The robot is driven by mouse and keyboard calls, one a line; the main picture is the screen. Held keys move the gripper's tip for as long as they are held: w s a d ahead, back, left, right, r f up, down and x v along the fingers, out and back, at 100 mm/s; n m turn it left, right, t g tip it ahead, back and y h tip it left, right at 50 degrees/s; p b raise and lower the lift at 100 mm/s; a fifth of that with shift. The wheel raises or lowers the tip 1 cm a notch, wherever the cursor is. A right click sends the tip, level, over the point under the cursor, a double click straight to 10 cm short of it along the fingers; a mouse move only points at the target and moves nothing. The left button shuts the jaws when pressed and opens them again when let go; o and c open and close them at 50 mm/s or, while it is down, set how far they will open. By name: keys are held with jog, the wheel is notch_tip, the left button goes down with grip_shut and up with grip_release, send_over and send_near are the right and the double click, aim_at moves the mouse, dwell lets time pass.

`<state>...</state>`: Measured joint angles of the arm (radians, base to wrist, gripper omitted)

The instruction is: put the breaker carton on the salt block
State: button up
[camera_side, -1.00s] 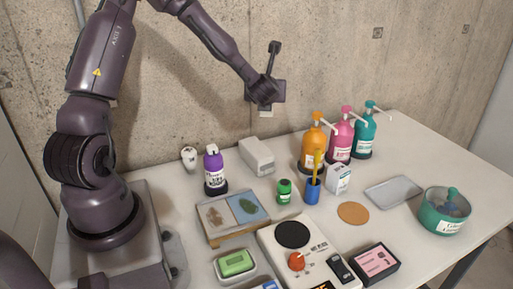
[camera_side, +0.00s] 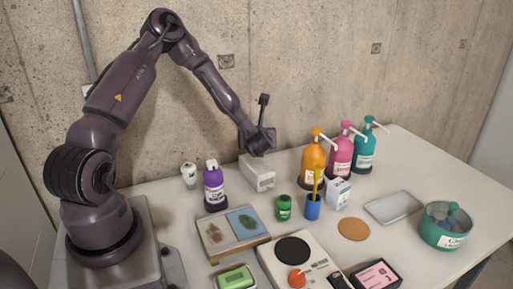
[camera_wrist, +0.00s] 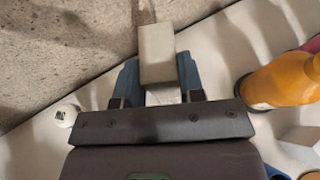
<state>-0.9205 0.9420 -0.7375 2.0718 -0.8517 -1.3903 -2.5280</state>
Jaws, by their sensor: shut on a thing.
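My gripper (camera_side: 257,147) is down over this box. In the wrist view the box (camera_wrist: 157,50) lies between the two blue-grey fingers of my gripper (camera_wrist: 158,80), and they are shut on it. The box appears to rest on the table; its far underside is hidden. I cannot tell for sure which thing is the salt block; a flat pale grey slab or tray (camera_side: 394,208) lies bare at the right.
A purple bottle (camera_side: 213,188) and orange pump bottle (camera_side: 315,163) flank the box. A green jar (camera_side: 283,208), blue cup (camera_side: 312,207), and small white box (camera_side: 338,191) stand in front. A cork disc (camera_side: 354,229), hot plate (camera_side: 290,252), and teal bowl (camera_side: 446,228) are nearer.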

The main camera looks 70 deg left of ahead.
jog(key=shift+f, duration=1.5)
jog(key=shift+f, duration=0.15)
jog(key=o, duration=1)
